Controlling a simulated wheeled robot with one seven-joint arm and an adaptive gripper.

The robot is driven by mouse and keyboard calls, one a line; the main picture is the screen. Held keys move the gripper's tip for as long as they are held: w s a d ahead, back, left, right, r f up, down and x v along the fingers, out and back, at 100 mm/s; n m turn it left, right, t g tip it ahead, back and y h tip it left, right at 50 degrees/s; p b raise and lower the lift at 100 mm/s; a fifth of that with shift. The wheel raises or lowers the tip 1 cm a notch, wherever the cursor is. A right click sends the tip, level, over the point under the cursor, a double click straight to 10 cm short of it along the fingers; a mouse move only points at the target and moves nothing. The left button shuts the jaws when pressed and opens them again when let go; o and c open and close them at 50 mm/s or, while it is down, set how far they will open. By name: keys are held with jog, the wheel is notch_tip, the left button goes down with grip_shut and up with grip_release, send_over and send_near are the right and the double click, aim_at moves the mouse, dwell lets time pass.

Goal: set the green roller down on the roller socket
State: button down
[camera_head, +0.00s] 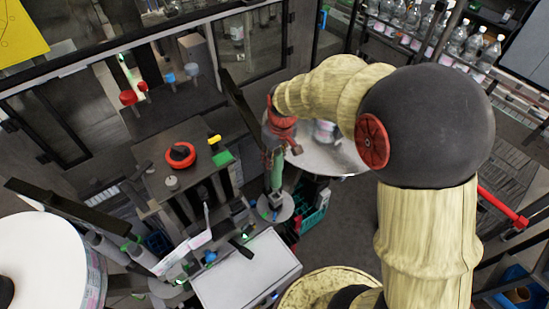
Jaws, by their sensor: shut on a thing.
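The green roller (276,175) stands roughly upright below the end of my arm. My gripper (275,148) is shut on its upper part, and the fingers are small and partly dark in this view. A round grey disc (286,210), which looks like the roller socket, lies directly under the roller. The roller's lower end overlaps the disc in the picture. I cannot tell whether it touches the disc or hangs just above it.
A dark machine block (178,148) with a red ring knob (181,155) stands to the left. A white box (246,272) is in front, and a large white reel (40,262) is at lower left. A green crate (314,212) lies right of the disc.

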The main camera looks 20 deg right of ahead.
aim_at(279, 150)
jog(key=shift+f+b, duration=2.85)
jog(key=shift+f, duration=1.05)
jog(key=c, duration=1.2)
grip_release()
jog(key=shift+c, duration=0.2)
jog(key=r, duration=0.4)
jog(key=s+r, duration=0.1)
jog(key=r, duration=0.7)
jog(key=shift+s+d, duration=0.3)
jog(key=shift+s, duration=0.05)
jog(key=shift+f, duration=0.1)
